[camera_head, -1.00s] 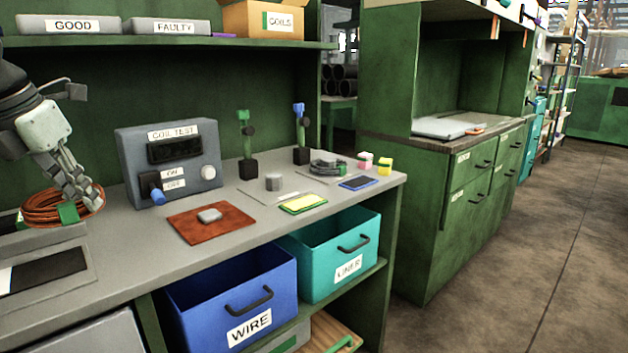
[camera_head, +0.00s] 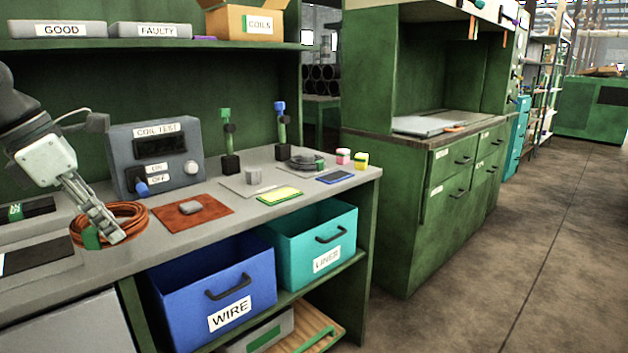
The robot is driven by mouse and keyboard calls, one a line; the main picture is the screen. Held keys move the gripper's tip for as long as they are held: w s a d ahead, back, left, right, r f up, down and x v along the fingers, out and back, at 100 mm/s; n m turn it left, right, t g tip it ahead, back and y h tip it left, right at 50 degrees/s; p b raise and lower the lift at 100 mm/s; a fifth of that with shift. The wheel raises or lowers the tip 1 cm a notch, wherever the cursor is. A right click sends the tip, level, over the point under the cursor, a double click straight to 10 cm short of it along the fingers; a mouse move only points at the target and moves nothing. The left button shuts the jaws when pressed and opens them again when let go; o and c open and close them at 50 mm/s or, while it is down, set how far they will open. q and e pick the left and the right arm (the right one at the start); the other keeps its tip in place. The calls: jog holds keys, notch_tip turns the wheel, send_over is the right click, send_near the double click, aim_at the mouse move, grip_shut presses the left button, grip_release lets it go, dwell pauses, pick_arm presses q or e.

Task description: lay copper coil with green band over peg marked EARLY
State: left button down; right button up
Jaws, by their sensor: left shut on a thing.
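The copper coil (camera_head: 140,216) is an orange ring of wire with a green band (camera_head: 90,238), at the left of the bench. My left gripper (camera_head: 112,236) is shut on the coil at its near side, beside the green band, in front of the coil test box. I cannot tell whether the coil touches the bench. No marking reading EARLY is legible. Two upright posts on black bases stand at the back of the bench, one with a green top (camera_head: 227,140) and one with a blue top (camera_head: 281,125). My right gripper is not in view.
The grey coil test box (camera_head: 180,143) stands behind the coil. A red-brown mat (camera_head: 215,219) with a grey block, a yellow-green pad (camera_head: 279,196) and a dark coil (camera_head: 306,163) lie to the right. Blue (camera_head: 240,265) and teal (camera_head: 300,247) bins sit below.

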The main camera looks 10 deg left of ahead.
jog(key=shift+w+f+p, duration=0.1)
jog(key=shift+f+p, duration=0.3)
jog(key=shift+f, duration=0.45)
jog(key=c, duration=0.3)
pick_arm(q)
jog(key=d+f+m+g+y, duration=0.3)
jog(key=d+f+m+g, duration=0.4)
jog(key=d+f+m, duration=1.1)
jog(key=d+m, duration=0.1)
jog(key=m, duration=0.8)
jog(key=shift+s+d+f+m+g, duration=0.25)
jog(key=shift+s+d+m+g, duration=0.05)
jog(key=shift+s+d+g, duration=0.1)
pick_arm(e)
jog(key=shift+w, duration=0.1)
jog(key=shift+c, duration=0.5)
